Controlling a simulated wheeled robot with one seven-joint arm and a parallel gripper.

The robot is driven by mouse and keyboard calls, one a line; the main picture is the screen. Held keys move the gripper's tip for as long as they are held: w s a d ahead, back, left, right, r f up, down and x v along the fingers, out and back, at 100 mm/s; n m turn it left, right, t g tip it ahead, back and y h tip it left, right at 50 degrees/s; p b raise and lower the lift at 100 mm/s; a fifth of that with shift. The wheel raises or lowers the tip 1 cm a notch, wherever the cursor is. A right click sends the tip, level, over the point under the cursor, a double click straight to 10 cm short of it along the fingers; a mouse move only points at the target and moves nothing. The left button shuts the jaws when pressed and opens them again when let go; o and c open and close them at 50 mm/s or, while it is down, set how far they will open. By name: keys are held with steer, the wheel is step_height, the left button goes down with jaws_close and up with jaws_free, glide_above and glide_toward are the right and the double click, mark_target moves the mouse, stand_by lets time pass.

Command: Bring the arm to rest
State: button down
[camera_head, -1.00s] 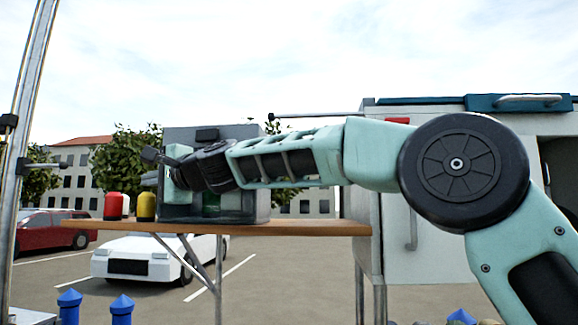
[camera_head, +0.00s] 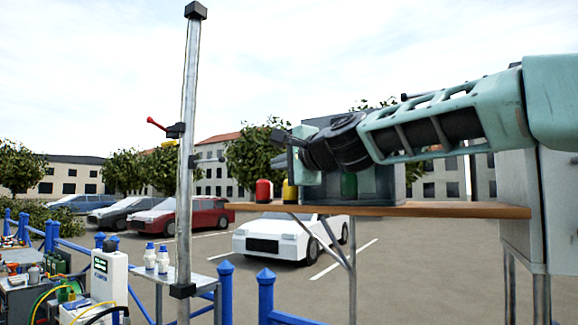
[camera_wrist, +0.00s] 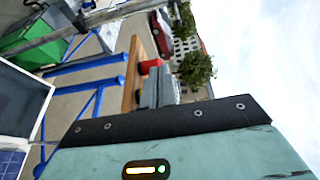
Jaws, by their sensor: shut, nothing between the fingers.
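My arm reaches in from the right side of the head view, held roughly level, and no task object other than the arm shows. My gripper (camera_head: 281,149) is at the arm's left end, small and dark, in front of the grey box on the wooden shelf. It is shut with nothing in it. Its fingertips are small and hard to make out. The wrist view shows a teal part of my own body with a black edge across the bottom, and no fingertips clearly.
A wooden shelf (camera_head: 450,209) carries a red jar (camera_head: 263,190), a yellow jar (camera_head: 290,190) and a grey box (camera_head: 388,184). A tall metal pole (camera_head: 188,110) stands left of the gripper. Blue railing posts (camera_head: 265,292) run along the front. A cluttered bench (camera_head: 35,290) is at lower left.

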steer(key=s+a+p, duration=0.1)
steer(key=s+a, duration=0.2)
steer(key=s, duration=0.3)
steer(key=shift+s+r, duration=0.2)
steer(key=shift+r, duration=0.1)
steer(key=s+d+f+n+g+h+b, duration=0.1)
steer(key=s+d+f+n+g+b, duration=0.3)
steer(key=f, duration=0.7)
steer(key=s+f+n+g+h+b, duration=0.15)
steer(key=s+f, duration=0.35)
steer(key=f, duration=0.5)
steer(key=s+d+f+n+g+h+b, duration=0.15)
steer(key=s+f+n, duration=0.3)
steer(key=f, duration=0.65)
steer(key=s+d+f+n+g+h+b, duration=0.3)
steer(key=s+d+f, duration=0.7)
steer(key=f, duration=0.2)
steer(key=s+d+f+n+g+h+b, duration=0.2)
steer(key=s+d+f+n+h+b, duration=0.1)
steer(key=s+d+f, duration=0.6)
step_height(320, 180, down, 3)
steer(key=shift+s+d+f+n+g+h+b, duration=0.1)
steer(key=shift+s+d+n+g+h+b, duration=0.35)
steer(key=shift+s+n, duration=0.4)
steer(key=shift+a, duration=0.2)
